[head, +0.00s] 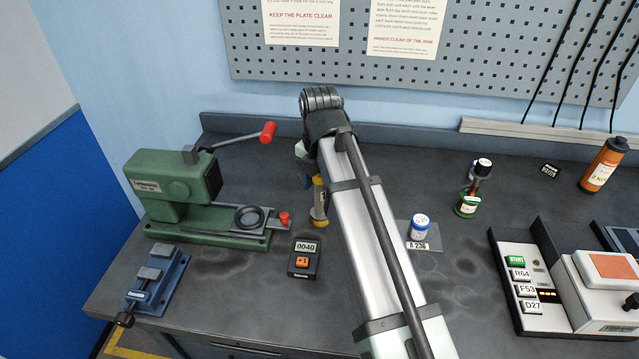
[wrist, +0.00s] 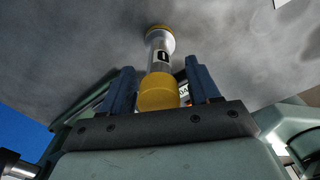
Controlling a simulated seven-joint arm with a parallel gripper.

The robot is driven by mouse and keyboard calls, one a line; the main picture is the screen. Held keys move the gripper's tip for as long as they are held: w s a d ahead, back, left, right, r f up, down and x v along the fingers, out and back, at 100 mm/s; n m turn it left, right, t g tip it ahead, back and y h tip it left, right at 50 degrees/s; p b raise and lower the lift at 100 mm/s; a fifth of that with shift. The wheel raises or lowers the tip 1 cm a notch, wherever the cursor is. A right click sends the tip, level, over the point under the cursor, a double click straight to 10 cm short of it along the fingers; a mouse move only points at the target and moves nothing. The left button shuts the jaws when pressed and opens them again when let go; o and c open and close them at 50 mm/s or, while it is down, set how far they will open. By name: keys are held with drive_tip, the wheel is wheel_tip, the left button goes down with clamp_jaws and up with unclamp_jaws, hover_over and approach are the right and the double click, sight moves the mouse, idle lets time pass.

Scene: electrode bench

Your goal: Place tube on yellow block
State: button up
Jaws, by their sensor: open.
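An upright tube (head: 320,202) with a grey middle and yellow top end stands on the bench, left of my arm in the head view. Its lower end is a wider yellow round piece (head: 318,222); I cannot tell whether this is a separate yellow block or the tube's own foot. In the wrist view, the tube (wrist: 159,56) has a dark label, and its near yellow end lies between my blue fingers with gaps on both sides. My gripper (wrist: 161,85) is open around it. In the head view, my arm partly hides the gripper (head: 306,180).
A green press (head: 170,185) and a blue vise (head: 157,280) stand at left. A counter box (head: 304,260) is close in front of the tube.

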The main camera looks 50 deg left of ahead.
drive_tip(key=shift+r, duration=0.15)
wheel_tip(320, 180, up, 12)
drive_tip(key=shift+r, duration=0.1)
idle(0.4)
idle(0.5)
